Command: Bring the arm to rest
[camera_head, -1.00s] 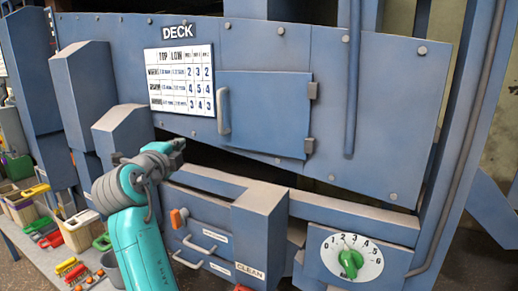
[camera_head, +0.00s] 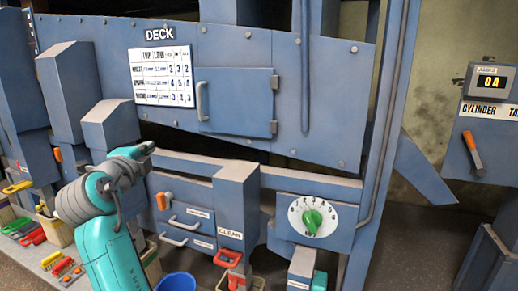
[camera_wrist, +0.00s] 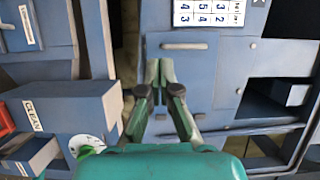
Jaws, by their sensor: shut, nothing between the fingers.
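My gripper (camera_head: 146,149) is at the end of my teal and grey arm, in front of the blue deck machine (camera_head: 330,140). It is shut and empty. In the wrist view the fingertips (camera_wrist: 160,70) meet in the middle, in front of the deck door with its handle (camera_wrist: 184,46). My arm rises from the bottom left of the head view and bends toward the machine. I cannot tell how far the gripper is from the machine's face.
A dial with a green knob (camera_head: 312,218) sits low on the machine. Drawers (camera_head: 192,217) and an orange knob (camera_head: 164,201) are beside my gripper. A blue bucket (camera_head: 176,282) stands below. A panel with an orange lever (camera_head: 473,150) is at the right. Bins line the left.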

